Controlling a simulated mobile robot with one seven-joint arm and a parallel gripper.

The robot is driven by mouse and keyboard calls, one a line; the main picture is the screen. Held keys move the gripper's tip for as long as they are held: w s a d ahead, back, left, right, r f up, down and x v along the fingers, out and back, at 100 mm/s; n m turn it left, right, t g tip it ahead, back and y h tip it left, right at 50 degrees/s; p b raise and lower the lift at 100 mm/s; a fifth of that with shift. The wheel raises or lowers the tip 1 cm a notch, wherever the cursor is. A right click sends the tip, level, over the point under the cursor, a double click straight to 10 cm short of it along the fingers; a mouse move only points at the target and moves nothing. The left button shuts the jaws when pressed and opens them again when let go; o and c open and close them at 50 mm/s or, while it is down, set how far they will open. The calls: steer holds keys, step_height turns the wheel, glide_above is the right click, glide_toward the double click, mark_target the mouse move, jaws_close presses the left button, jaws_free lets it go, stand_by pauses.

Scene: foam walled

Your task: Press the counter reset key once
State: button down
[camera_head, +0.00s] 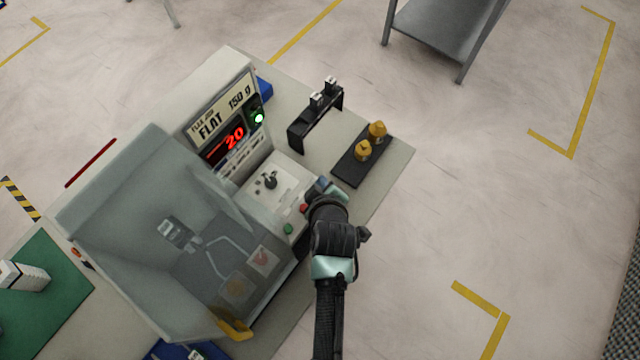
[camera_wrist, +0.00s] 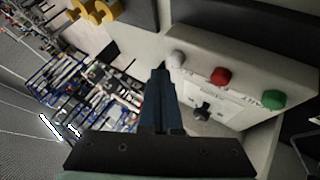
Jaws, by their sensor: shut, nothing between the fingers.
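The counter machine (camera_head: 225,100) shows a red 20 on its display (camera_head: 225,146). Its sloped control panel (camera_wrist: 235,65) carries a white key (camera_wrist: 177,58), a red key (camera_wrist: 220,76) and a green key (camera_wrist: 273,99) in a row. Red (camera_head: 303,207) and green (camera_head: 288,229) also show in the head view; the white one is hidden there by my gripper. No reset label is readable. My gripper (camera_head: 319,187) is shut and empty, over the panel's right end. In the wrist view its fingertips (camera_wrist: 160,68) appear just left of the white key; contact cannot be told.
A black lever knob (camera_head: 270,181) stands on the panel. A clear guard (camera_head: 150,230) covers the machine's left part. A black rack (camera_head: 316,118) and a dark tray (camera_head: 362,158) with yellow knobs stand behind my gripper. Open floor lies right.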

steer(key=shift+f, duration=0.1)
steer(key=shift+f+b, duration=0.35)
steer(key=shift+f+b, duration=0.45)
steer(key=shift+f, duration=0.1)
stand_by(1.1)
steer(key=shift+r+p, duration=0.85)
steer(key=shift+r, duration=0.1)
step_height(320, 180, up, 5)
steer(key=p, duration=0.4)
stand_by(0.7)
